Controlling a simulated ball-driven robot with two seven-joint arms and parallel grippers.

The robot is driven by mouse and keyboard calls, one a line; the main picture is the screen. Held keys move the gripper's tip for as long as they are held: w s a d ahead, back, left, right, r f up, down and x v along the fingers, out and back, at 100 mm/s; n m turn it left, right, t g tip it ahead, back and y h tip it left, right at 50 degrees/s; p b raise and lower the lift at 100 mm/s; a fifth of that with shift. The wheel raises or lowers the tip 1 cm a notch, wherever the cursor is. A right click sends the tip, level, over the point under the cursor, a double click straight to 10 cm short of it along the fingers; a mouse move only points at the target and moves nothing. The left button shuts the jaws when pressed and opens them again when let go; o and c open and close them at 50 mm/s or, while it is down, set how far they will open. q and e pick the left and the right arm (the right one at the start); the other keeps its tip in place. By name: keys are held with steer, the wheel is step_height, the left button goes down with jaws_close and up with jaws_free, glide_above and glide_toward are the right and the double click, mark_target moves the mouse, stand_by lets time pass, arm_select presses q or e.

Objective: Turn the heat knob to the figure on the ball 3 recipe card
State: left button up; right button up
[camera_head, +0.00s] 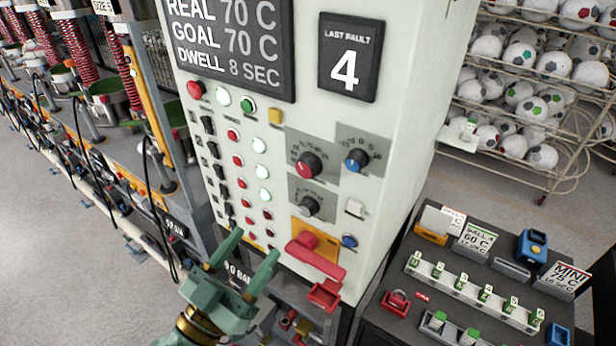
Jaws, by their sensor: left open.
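A red knob (308,165) on a grey dial plate, which looks like the heat knob, sits on the white control panel (400,60); its small figures are hard to read. A blue knob (356,160) is to its right and a grey knob (308,206) below it. The display (230,40) reads REAL 70 C, GOAL 70 C, DWELL 8 SEC. On the side table, one card (478,240) reads BALL 4, 60 C. I cannot make out a ball 3 card. My left gripper (256,245) is open and empty, below and left of the knobs. My right gripper is out of view.
A red lever handle (316,260) juts out below the knobs. Rows of switches, buttons and lamps fill the panel's left side. A blank-faced card (437,221) and a MINI 75 C card (566,280) stand on the dark table. A ball rack (545,180) stands behind.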

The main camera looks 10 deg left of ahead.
mark_target(304, 174)
arm_select(q)
steer(key=p+x, duration=0.3)
steer(key=x, duration=1)
steer(key=shift+w+d+r, duration=0.1)
steer(key=shift+w, duration=0.15)
steer(key=shift+w+d+r+p, duration=0.2)
steer(key=shift+w+d+p, duration=0.1)
steer(key=shift+w, duration=0.3)
